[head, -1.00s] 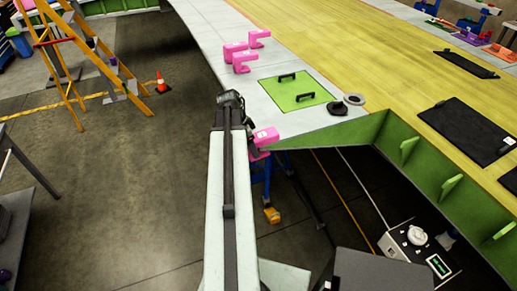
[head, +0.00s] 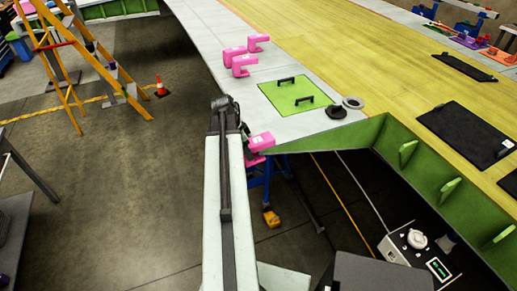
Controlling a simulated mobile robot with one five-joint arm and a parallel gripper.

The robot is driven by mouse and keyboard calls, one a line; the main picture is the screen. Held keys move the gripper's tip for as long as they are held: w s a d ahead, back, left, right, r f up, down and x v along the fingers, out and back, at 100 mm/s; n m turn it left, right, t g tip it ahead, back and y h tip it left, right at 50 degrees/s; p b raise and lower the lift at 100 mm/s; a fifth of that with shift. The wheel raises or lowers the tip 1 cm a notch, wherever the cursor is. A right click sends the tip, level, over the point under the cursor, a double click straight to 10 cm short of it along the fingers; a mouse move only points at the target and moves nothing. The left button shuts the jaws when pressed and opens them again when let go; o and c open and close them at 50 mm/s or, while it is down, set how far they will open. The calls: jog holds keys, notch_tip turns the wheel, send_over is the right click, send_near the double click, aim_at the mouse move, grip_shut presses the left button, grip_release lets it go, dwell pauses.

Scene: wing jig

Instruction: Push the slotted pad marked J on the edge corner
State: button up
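A pink slotted pad (head: 261,143) is at the near corner of the wing panel's edge, just right of the end of my arm. It has a pale label whose letter is too small to read. My gripper (head: 226,106) is at the far end of my arm, beside the panel's left edge and close to the pad. Its fingers are not clear, and I cannot tell whether it touches the pad. Several more pink slotted pads (head: 244,66) sit farther along the same edge; their marks are not readable.
A green hatch plate (head: 299,96) with two black handles lies on the wing panel (head: 294,127). A black round part (head: 336,112) and a grey ring (head: 353,102) lie near the corner. An orange ladder (head: 97,70) and a traffic cone (head: 161,86) stand on the open floor at left.

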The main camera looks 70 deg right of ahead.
aim_at(252, 142)
jog(key=w+a, duration=0.4)
jog(key=w, duration=0.1)
jog(key=shift+r, duration=0.15)
dwell(0.6)
jog(key=shift+s+d+r+t+y+p, duration=0.15)
jog(key=shift+s+d+t+y+p, duration=0.1)
jog(key=shift+s+d+p, duration=0.25)
jog(key=shift+s+d+r+t+y+p, duration=0.15)
jog(key=shift+s+d+t+y+p, duration=0.1)
jog(key=shift+s+d, duration=0.3)
jog(key=shift+s+a, duration=0.1)
dwell(0.7)
jog(key=shift+s+d+f, duration=0.15)
jog(key=shift+s+d, duration=0.9)
jog(key=shift+s, duration=0.25)
jog(key=shift+s+d+f, duration=0.1)
jog(key=shift+s+d, duration=0.95)
jog(key=shift+s, duration=0.2)
jog(key=o, duration=1.6)
jog(key=shift+s, duration=0.1)
